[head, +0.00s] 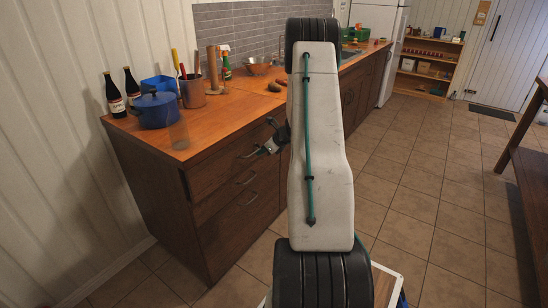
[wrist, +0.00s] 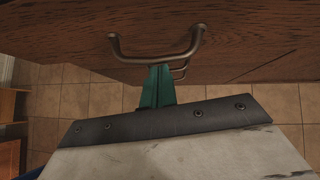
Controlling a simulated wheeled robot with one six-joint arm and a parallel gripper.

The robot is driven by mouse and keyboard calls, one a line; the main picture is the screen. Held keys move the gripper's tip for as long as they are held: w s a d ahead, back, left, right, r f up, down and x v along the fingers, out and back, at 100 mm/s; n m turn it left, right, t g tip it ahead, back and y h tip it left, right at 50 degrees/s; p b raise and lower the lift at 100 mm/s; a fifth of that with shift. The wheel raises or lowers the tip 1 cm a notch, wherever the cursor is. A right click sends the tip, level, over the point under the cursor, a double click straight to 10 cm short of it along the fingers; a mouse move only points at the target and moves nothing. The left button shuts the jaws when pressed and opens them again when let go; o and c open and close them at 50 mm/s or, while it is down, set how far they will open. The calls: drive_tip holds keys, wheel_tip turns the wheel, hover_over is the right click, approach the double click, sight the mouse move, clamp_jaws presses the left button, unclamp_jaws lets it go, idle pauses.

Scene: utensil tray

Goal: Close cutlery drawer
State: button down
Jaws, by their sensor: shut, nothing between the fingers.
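The wooden drawer front (head: 226,160) is at the top of the counter's near end, and no open drawer box shows above it. My arm hides its right part. Its dark metal handle (head: 249,154) shows in the head view. In the wrist view the drawer front (wrist: 230,30) fills the top, with the curved handle (wrist: 155,57) near the middle. My gripper (head: 262,151) is at the front beside the handle. In the wrist view its green fingers (wrist: 157,72) are together and empty, with their tips at the handle bar. I cannot tell whether they touch it.
Lower drawers with handles (head: 247,198) are below. On the counter (head: 215,121) stand a blue pot (head: 155,110), dark bottles (head: 114,95) and a utensil holder (head: 192,93). The tiled floor (head: 390,205) is clear to the right. A dark table (head: 530,165) is at the far right.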

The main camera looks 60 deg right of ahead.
sight(248, 153)
drive_tip(key=shift+w, duration=1.85)
drive_tip(key=shift+w+a+r, duration=0.1)
drive_tip(key=shift+r, duration=0.05)
drive_tip(key=s+d+r, duration=0.2)
drive_tip(key=s+r, duration=0.4)
drive_tip(key=s, duration=0.5)
drive_tip(key=shift+s+r, duration=0.3)
drive_tip(key=shift+s, duration=0.1)
